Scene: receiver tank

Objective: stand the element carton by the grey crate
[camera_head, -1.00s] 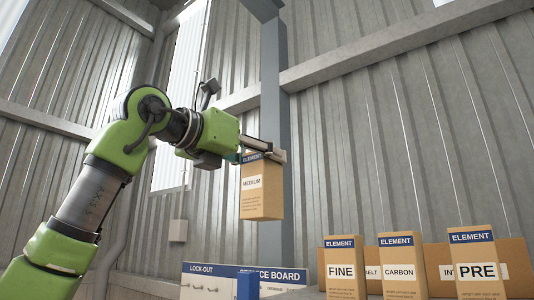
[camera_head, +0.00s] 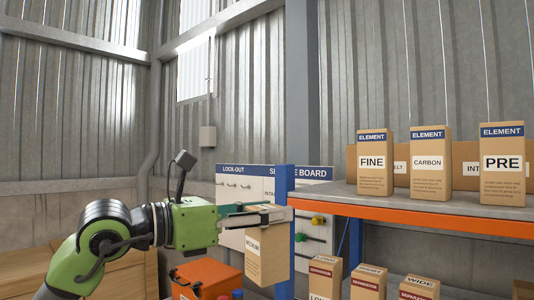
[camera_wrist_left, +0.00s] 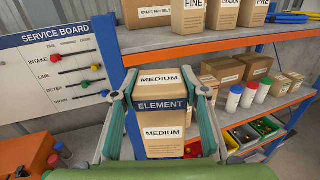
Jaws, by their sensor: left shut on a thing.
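The element carton (camera_head: 267,258) is a tan box with a blue ELEMENT band and a MEDIUM label. My left gripper (camera_head: 262,214) is shut on its top and holds it hanging upright in the air, in front of the blue rack post. In the left wrist view the carton (camera_wrist_left: 164,133) sits between both fingers of the gripper (camera_wrist_left: 162,98). I cannot make out the grey crate for sure in any view. My right gripper is not in view.
Cartons marked FINE (camera_head: 375,163), CARBON (camera_head: 430,163) and PRE (camera_head: 502,163) stand on the upper shelf, which has an orange beam (camera_head: 420,219). More boxes stand on the lower shelf. An orange case (camera_head: 205,280) is below my left arm. A service board (camera_head: 235,190) is behind.

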